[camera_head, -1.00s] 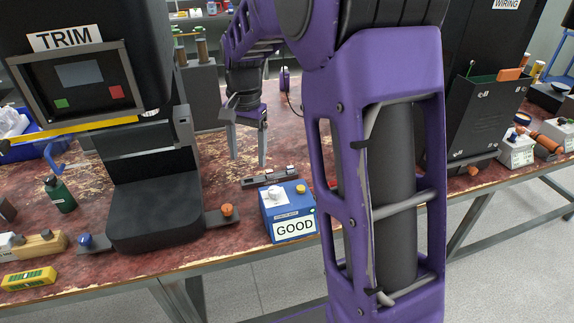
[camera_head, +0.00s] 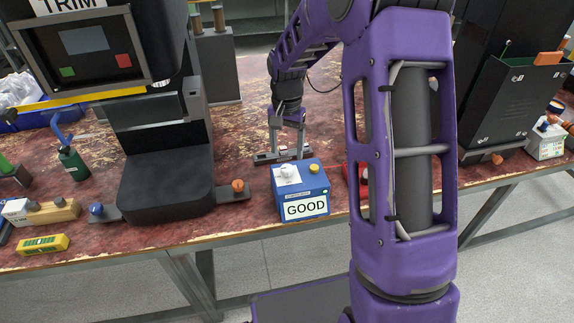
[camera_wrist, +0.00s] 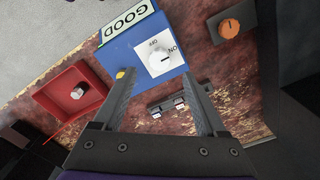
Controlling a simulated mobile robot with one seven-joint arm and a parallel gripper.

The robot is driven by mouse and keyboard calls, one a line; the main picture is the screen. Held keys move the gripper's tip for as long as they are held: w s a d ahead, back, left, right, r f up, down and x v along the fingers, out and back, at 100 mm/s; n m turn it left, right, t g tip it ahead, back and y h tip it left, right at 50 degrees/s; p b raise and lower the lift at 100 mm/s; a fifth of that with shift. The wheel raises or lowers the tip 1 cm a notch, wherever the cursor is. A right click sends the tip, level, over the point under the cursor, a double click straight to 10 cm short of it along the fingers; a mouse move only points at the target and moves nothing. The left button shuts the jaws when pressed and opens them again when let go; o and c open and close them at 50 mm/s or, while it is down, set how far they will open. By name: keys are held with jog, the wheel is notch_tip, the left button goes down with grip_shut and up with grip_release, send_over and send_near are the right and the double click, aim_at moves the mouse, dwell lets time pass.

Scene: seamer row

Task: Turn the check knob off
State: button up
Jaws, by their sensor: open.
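A blue box (camera_head: 311,191) with a GOOD label stands near the table's front edge. On its top are a white knob (camera_head: 288,172) on a white plate and a yellow button (camera_head: 314,168). The wrist view shows the white knob (camera_wrist: 161,60) on a plate marked OFF and ON, its dark mark toward ON. No check label is readable. My gripper (camera_head: 288,151) is open and empty, fingers down, just behind the box. In the wrist view my gripper (camera_wrist: 159,74) has the knob beyond and between its fingertips, apparently not touching it.
A dark bar with small switches (camera_wrist: 178,101) lies behind the box. A red box with a grey knob (camera_wrist: 77,92) is beside it. An orange knob (camera_head: 238,186) sits by the black TRIM machine (camera_head: 166,185) on the left. A dark cabinet stands at the right.

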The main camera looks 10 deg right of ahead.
aim_at(287, 168)
notch_tip(287, 168, down, 6)
jog(key=shift+f, duration=0.1)
jog(key=shift+c, duration=0.2)
grip_shut()
dwell(0.3)
